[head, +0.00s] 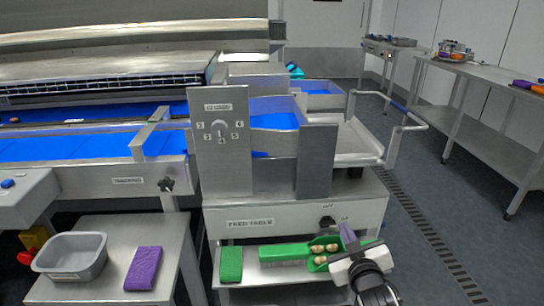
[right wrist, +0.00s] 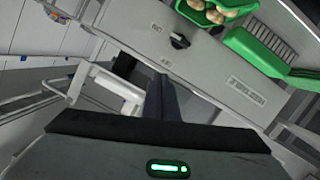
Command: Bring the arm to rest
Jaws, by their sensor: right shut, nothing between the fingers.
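My right gripper (head: 347,236) is at the lower right of the head view, in front of the feed table's front panel (head: 270,216). Its fingers are shut together with nothing between them. In the right wrist view the shut fingers (right wrist: 160,97) point at the grey panel with its black knob (right wrist: 180,41). My left gripper does not show.
A green block (head: 231,264), a purple block (head: 143,268) and a grey tub (head: 71,257) are further left. Open floor (head: 440,215) lies right.

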